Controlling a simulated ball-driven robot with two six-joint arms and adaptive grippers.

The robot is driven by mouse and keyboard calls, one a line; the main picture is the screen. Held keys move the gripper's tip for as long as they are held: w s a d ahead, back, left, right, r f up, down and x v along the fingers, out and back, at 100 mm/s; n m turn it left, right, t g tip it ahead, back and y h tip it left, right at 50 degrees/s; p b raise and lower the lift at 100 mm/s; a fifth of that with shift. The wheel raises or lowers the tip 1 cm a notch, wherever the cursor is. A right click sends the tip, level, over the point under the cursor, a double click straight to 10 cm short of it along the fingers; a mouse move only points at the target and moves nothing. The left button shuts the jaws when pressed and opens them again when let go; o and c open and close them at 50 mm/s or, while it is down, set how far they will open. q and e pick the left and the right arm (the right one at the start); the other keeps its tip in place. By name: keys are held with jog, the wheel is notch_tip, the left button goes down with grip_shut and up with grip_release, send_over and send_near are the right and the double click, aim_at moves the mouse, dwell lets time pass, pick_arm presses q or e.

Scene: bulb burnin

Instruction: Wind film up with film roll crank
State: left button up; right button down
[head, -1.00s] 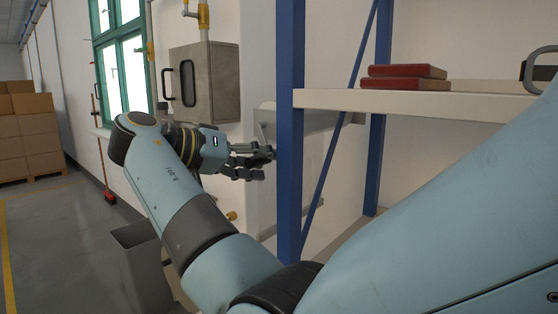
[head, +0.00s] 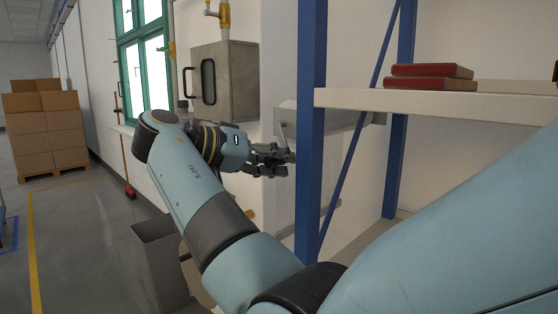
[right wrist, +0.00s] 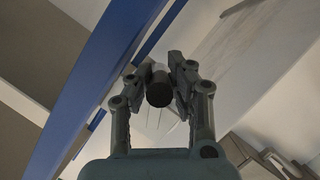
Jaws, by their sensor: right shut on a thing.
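The film roll (head: 345,118) is a pale horizontal cylinder on the wall behind the blue shelf post, which hides part of it. Its crank arm (head: 283,131) hangs down at the roll's left end. My right gripper (head: 285,158) is at the lower end of the crank, shut on its handle. In the right wrist view the dark round crank handle (right wrist: 159,93) sits between the two fingers of the right gripper (right wrist: 157,84). The fingers hide part of the handle in the head view. My left gripper is not in view.
A blue-post shelf (head: 311,110) stands right of my right gripper, close to it, with red books (head: 430,78) on it. A grey wall cabinet (head: 224,82) hangs above left. A grey bin (head: 157,235) stands below. Boxes (head: 45,130) are far left.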

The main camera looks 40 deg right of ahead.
jog(key=shift+s+r+n+p, duration=0.3)
jog(key=shift+r+n+p, duration=0.15)
jog(key=shift+p, duration=0.6)
jog(key=shift+f+g, duration=0.1)
jog(key=shift+g, duration=0.2)
